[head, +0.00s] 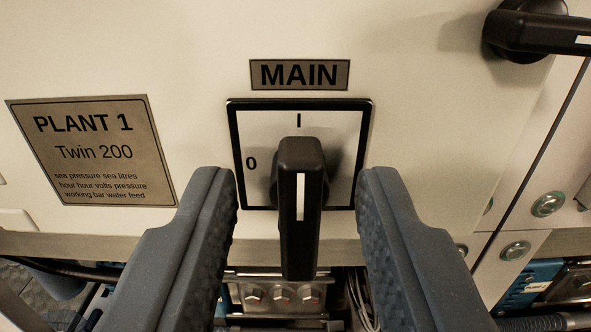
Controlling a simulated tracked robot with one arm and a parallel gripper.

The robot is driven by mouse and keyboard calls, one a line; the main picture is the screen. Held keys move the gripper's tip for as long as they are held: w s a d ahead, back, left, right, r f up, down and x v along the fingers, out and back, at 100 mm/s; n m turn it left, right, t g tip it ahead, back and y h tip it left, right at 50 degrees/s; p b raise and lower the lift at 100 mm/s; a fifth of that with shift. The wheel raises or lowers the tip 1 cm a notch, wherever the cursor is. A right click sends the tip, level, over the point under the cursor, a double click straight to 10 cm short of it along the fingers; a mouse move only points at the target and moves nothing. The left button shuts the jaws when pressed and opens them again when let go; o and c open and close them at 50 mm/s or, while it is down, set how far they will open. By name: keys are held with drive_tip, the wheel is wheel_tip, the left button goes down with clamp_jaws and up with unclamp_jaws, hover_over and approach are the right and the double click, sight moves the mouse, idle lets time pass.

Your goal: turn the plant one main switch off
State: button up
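The plant one main switch has a black handle (302,225) with a white stripe. It sits on a pale square plate (258,130) with a black border, below a MAIN label (299,75). The plate shows "I" at the top and "0" at the left. The handle stands vertical in the picture, in line with the "I". My gripper (298,185) is open, with one grey finger on each side of the handle. A visible gap separates each finger from it. The fingertips overlap the plate's lower side edges in the picture.
A PLANT 1 nameplate (92,150) is fixed to the panel on the left. Another black handle (530,32) sticks out at the upper right, beside a panel seam. Below the panel edge are fittings (280,293), cables and blue parts (540,272).

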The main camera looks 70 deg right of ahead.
drive_tip(key=shift+d, duration=0.1)
clamp_jaws()
drive_tip(key=shift+r+n, duration=0.1)
drive_tip(key=shift+n, duration=0.3)
drive_tip(key=shift+w+n+p, duration=0.1)
drive_tip(key=shift+n+p, duration=0.25)
drive_tip(key=shift+n, duration=0.65)
drive_tip(key=n, duration=0.1)
drive_tip(key=n+p, duration=0.1)
drive_tip(key=n, duration=0.1)
drive_tip(key=n+p, duration=0.1)
drive_tip(key=shift+w+a+r+n, duration=0.15)
drive_tip(key=shift+a+n, duration=0.1)
drive_tip(key=shift+n, duration=0.05)
drive_tip(key=n+p, duration=0.4)
drive_tip(key=n, duration=0.1)
drive_tip(key=shift+w, duration=0.15)
drive_tip(key=n+p, duration=0.2)
drive_tip(key=f+n+p, duration=0.1)
drive_tip(key=n+p, duration=0.1)
drive_tip(key=n, duration=0.1)
drive_tip(key=shift+a, duration=0.1)
drive_tip(key=shift+f+n, duration=0.1)
drive_tip(key=shift+n, duration=0.3)
